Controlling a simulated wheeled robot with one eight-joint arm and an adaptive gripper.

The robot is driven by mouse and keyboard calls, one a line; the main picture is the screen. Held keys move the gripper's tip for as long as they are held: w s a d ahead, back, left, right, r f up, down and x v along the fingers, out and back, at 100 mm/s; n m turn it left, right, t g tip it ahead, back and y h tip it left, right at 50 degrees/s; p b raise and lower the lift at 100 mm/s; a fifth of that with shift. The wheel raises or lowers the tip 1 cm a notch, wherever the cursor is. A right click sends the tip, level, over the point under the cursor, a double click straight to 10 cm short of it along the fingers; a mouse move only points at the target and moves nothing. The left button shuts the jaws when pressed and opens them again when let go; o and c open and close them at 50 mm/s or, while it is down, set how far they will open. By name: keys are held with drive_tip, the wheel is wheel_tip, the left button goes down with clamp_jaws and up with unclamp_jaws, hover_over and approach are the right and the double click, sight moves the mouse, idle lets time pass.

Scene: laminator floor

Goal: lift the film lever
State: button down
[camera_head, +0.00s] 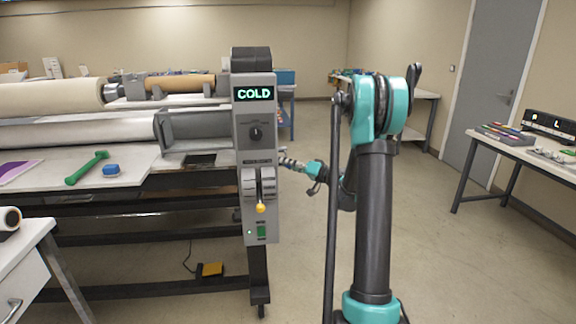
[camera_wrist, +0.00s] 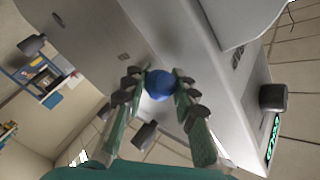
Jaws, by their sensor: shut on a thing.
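In the wrist view, a round blue knob (camera_wrist: 159,85) sits between the fingertips of my gripper (camera_wrist: 157,78). The fingers are shut on it, one on each side. I take it for the film lever's knob; its stem is hidden, so the lever's angle cannot be told. In the head view, my gripper (camera_head: 291,163) reaches in at the right side of the grey control column (camera_head: 255,145). Its fingertips and the blue knob are hidden behind the column there. A separate yellow-tipped lever (camera_head: 260,208) hangs low on the column's front.
The column has a green COLD display (camera_head: 254,93) and a black dial (camera_head: 255,133). The laminator bed to the left holds a green tool (camera_head: 87,168) and a blue object (camera_head: 111,170). A table (camera_head: 530,150) stands at right. The floor between is clear.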

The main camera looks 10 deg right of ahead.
drive_tip(key=shift+r, duration=0.1)
drive_tip(key=shift+r+m+g+h, duration=0.45)
drive_tip(key=shift+r+m, duration=0.25)
drive_tip(key=shift+r, duration=0.35)
drive_tip(key=r+m+g, duration=0.1)
drive_tip(key=r, duration=0.1)
drive_tip(key=w+r+m+g+h, duration=0.1)
drive_tip(key=r, duration=0.1)
drive_tip(key=w+r+m+g+h, duration=0.1)
drive_tip(key=r, duration=0.1)
drive_tip(key=shift+m+g, duration=0.3)
drive_tip(key=shift+g, duration=0.05)
drive_tip(key=shift+w+r+m+g+h, duration=0.25)
drive_tip(key=shift+w+r+m+g, duration=0.45)
drive_tip(key=shift+w+r+g, duration=0.45)
drive_tip(key=shift+r, duration=0.1)
drive_tip(key=c, duration=1.5)
unclamp_jaws()
drive_tip(key=shift+o, duration=0.2)
drive_tip(key=v, duration=1.2)
